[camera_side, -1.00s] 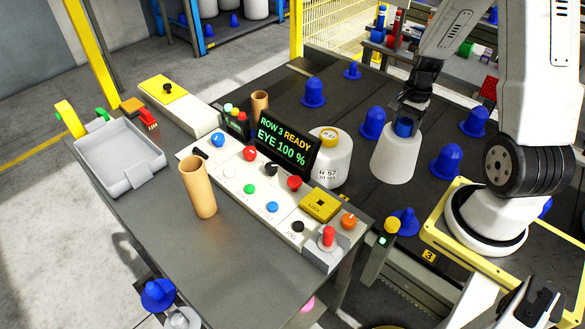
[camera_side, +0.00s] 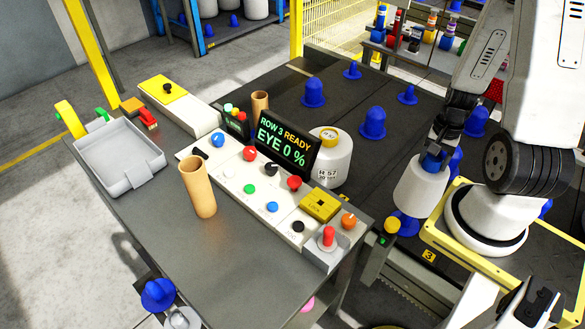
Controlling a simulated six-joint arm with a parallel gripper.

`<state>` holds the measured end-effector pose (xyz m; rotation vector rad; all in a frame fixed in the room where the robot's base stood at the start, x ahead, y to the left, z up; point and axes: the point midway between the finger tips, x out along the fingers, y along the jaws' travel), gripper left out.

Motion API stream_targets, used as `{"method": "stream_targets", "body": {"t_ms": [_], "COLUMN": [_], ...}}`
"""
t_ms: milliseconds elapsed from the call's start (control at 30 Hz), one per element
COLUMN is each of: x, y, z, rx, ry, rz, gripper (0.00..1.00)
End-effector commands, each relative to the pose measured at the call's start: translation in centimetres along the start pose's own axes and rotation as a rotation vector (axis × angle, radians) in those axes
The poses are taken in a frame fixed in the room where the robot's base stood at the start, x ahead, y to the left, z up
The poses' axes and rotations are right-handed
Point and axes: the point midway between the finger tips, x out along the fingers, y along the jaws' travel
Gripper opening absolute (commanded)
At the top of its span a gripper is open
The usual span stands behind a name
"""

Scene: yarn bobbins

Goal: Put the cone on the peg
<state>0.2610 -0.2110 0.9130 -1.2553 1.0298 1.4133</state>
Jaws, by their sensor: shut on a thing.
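The white yarn cone (camera_side: 421,187) hangs in my gripper (camera_side: 438,152), to the right of the console. The cone leans slightly, its narrow top up and a dark blue part showing at the top. My gripper is shut on the cone's top. Just below the cone's lower edge shows the flange of a blue peg (camera_side: 404,224). The cone hides this peg's upper part; I cannot tell whether the cone is around it or in front of it. Other blue pegs (camera_side: 373,123) stand bare on the dark table (camera_side: 340,110); another (camera_side: 455,160) is partly hidden behind the cone.
A cardboard tube (camera_side: 198,187) and a grey tray (camera_side: 119,158) are on the left. A post with a yellow knob (camera_side: 391,224) is close to the cone.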

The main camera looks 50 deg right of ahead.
Motion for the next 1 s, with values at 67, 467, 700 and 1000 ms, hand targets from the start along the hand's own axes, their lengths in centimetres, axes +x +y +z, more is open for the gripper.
{"method": "stream_targets", "body": {"t_ms": [67,467,700,1000], "x": [-0.1,1.8,2.9,3.1], "y": [0.0,0.0,0.0,0.0], "z": [0.0,-0.2,-0.4,-0.4], "rx": [0.003,0.008,0.007,0.008], "ry": [0.002,-0.002,0.001,0.002], "rz": [-0.002,-0.002,-0.003,-0.003], "gripper": [0.00,0.00,0.00,0.00]}}
